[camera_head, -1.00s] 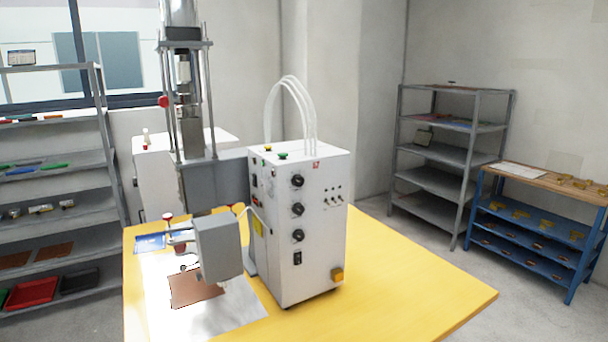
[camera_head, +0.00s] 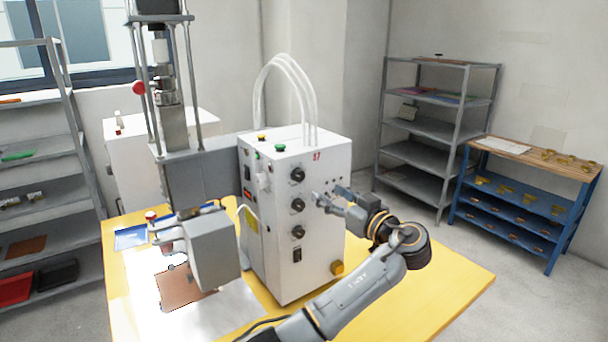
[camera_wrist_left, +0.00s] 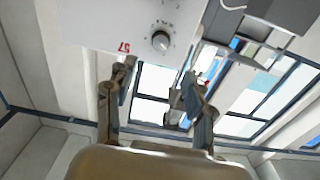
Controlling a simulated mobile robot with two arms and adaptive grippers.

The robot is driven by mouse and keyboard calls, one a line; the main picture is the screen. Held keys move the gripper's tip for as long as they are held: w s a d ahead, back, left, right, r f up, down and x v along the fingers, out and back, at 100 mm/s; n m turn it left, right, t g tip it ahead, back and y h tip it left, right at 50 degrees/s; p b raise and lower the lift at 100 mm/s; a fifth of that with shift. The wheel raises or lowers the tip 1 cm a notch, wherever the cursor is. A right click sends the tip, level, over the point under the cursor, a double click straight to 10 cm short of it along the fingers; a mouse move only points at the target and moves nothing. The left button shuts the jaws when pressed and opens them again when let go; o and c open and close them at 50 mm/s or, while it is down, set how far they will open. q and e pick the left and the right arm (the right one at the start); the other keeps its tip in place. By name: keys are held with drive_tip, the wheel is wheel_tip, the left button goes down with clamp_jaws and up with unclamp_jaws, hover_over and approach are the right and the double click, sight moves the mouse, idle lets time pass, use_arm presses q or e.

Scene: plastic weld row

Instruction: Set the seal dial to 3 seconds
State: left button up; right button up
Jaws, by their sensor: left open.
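The white control box (camera_head: 315,245) stands on the yellow table. Its panel carries three black dials in a column: upper (camera_head: 297,175), middle (camera_head: 297,205) and lower (camera_head: 298,232). Their labels are too small to read, so I cannot tell which is the seal dial. My left gripper (camera_head: 328,197) is open and empty in front of the panel, right of the middle dial. In the left wrist view, one dial (camera_wrist_left: 160,41) with scale marks lies beyond the open fingers (camera_wrist_left: 157,80), apart from them; its setting is unreadable. My right gripper is not in view.
The press head (camera_head: 213,255) stands left of the box, over a brown sheet (camera_head: 185,288). The yellow table (camera_head: 440,285) is clear at right.

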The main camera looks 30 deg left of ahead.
sight(301, 177)
use_arm(q)
drive_tip(key=p+x, duration=0.3)
drive_tip(key=x, duration=0.7)
drive_tip(key=shift+r+p, duration=0.1)
drive_tip(key=shift+p, duration=0.25)
drive_tip(key=shift+w+a+f, duration=0.2)
drive_tip(key=shift+a, duration=0.25)
drive_tip(key=shift+d, duration=0.1)
drive_tip(key=c, duration=1)
clamp_jaws()
